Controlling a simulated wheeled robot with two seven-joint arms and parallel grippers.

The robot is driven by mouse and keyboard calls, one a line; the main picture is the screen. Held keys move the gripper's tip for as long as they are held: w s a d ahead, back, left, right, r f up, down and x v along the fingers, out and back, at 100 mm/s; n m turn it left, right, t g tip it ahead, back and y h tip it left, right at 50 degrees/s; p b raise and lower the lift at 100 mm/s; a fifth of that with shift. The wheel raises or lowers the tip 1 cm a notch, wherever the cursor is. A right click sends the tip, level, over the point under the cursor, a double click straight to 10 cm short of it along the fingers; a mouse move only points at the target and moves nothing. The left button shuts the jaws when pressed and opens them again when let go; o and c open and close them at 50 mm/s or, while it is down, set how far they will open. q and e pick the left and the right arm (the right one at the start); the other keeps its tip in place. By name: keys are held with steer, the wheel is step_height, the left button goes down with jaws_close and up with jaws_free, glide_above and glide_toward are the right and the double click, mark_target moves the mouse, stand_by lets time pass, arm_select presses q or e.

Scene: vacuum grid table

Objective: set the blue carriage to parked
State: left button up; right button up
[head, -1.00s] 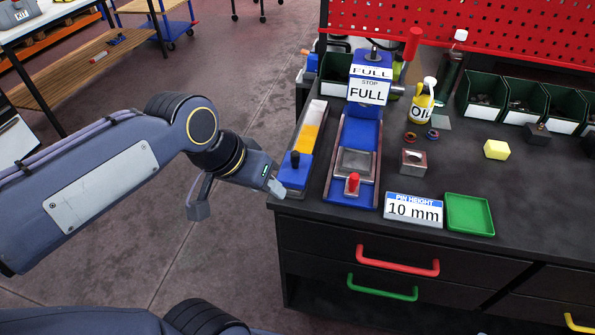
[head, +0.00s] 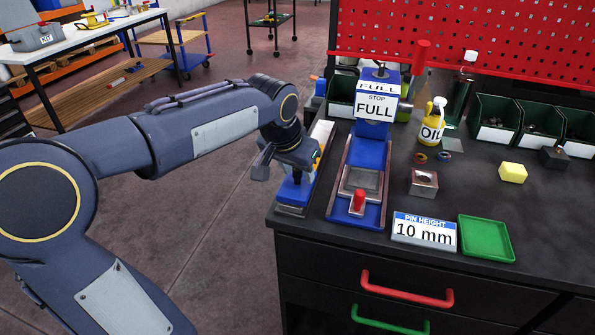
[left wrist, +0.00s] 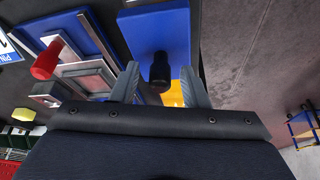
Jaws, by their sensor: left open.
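The blue carriage (head: 292,194) sits at the near end of a narrow track with a white and yellow strip, at the left edge of the dark bench. Its dark knob (left wrist: 160,70) stands up from the blue top (left wrist: 179,35) in the left wrist view. My left gripper (head: 288,172) is open over the carriage. In the left wrist view its fingers (left wrist: 160,88) appear on either side of the knob, without visible contact. In the head view my gripper hides the knob and part of the track. My right gripper is not in view.
A "10 mm" sign (head: 424,231) and green tray (head: 486,239) lie farther right. Left of the bench is open floor.

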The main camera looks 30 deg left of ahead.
arm_select(q)
steer(key=shift+f, duration=0.15)
jaws_close()
steer(key=shift+w, duration=0.15)
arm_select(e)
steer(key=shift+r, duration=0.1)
